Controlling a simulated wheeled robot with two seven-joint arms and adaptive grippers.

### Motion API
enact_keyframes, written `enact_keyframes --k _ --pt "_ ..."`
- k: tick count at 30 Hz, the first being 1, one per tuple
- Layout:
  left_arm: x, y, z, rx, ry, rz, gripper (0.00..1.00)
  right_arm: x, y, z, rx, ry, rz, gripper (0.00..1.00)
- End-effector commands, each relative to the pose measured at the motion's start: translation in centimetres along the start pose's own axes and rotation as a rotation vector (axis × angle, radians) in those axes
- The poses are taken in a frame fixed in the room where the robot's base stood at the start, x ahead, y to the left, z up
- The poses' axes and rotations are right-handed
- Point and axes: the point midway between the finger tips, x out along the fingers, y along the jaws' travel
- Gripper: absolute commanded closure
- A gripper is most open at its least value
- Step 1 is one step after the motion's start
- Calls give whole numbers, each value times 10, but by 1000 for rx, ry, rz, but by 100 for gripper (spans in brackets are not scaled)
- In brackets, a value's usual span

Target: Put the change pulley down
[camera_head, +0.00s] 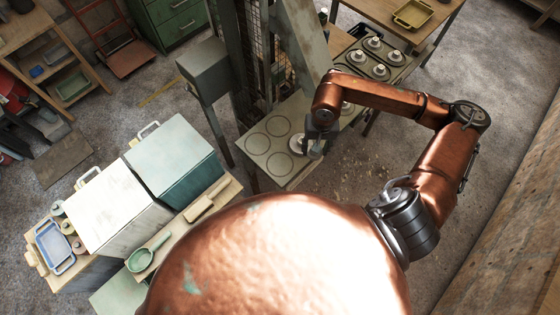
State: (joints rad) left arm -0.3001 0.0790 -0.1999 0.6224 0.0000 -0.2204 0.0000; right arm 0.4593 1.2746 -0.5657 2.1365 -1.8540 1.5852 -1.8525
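My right arm reaches in from the right, and its gripper (317,146) points down over the near right part of a pale board (252,150) marked with several dark circles. A small pale pulley (297,143) shows at the gripper's left side, on or just above a circle near the board's right edge. The gripper partly hides it, and I cannot tell whether the fingers touch it or are open. Another pale pulley (347,107) shows behind the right forearm, partly hidden. My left gripper is out of view.
Several pulleys sit on a dark tray (352,71) at the back. A machine frame (262,75) rises behind the board. Two metal boxes (178,155), a green scoop (140,260) and a blue-rimmed tray (55,247) stand at left. The floor right of my arm is clear.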

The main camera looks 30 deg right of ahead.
Motion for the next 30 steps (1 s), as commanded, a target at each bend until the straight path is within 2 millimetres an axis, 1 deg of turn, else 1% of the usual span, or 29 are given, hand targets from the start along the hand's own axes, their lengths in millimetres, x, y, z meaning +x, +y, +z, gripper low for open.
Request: enact_keyframes --k 1,10,11,12,15,18,26,30 --pt "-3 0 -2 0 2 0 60 2 -13 0 -4 -2 -8 86" --pt "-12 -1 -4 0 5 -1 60 29 -74 -7 -3 -3 -6 86" --pt "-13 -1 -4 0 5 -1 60 33 -79 -7 -3 -4 -5 86" --pt "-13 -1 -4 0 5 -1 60 43 -84 -8 -2 -5 -3 86" --pt "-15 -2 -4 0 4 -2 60 61 -99 -10 -1 -4 -3 86" --pt "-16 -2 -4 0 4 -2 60 74 -109 -11 -1 -4 -2 86" --pt "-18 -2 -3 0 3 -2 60 93 -124 -12 -2 -4 -2 86" --pt "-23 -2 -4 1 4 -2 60 113 -122 -12 0 -4 -1 86"
